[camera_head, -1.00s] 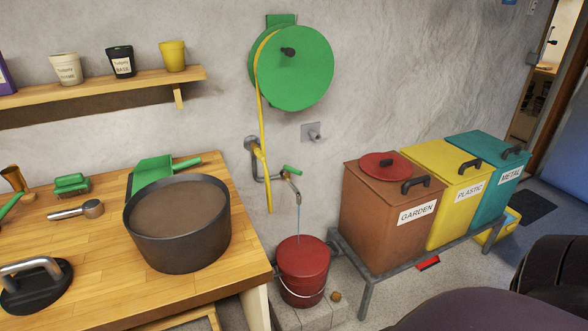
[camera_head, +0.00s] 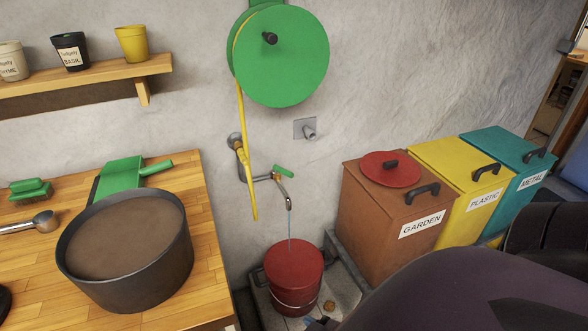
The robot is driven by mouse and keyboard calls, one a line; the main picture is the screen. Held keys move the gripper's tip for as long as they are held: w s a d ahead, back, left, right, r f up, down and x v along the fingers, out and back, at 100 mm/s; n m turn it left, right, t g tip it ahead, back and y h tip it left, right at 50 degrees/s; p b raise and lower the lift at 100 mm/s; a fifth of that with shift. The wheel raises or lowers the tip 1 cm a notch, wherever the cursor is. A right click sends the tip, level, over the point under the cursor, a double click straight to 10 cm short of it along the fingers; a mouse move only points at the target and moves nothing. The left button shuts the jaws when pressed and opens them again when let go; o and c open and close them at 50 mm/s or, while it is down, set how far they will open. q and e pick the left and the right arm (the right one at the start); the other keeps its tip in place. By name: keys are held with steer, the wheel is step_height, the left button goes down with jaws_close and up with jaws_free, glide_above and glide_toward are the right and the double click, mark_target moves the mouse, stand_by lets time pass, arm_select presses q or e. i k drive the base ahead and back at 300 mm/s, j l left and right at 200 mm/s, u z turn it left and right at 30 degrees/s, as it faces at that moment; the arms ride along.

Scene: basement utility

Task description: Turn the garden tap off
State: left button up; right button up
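The garden tap (camera_head: 270,178) sticks out from the wall beside the hanging yellow hose. It has a green lever handle (camera_head: 284,172) on top and a curved spout. Neither of my grippers is in view. A dark part of my own body covers the lower right.
A wooden bench (camera_head: 208,220) with a big grey pot (camera_head: 128,255) and green dustpan (camera_head: 122,178) stands left of the tap. A green hose reel (camera_head: 285,60) hangs above. GARDEN (camera_head: 388,215), PLASTIC (camera_head: 462,190) and METAL (camera_head: 515,165) bins stand right.

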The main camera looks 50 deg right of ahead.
mark_target(278, 169)
steer(key=i+l, duration=0.1)
steer(key=l, duration=0.45)
steer(key=i+l, duration=0.1)
steer(key=l, duration=0.45)
steer(key=i+l, duration=0.1)
steer(key=l, duration=0.45)
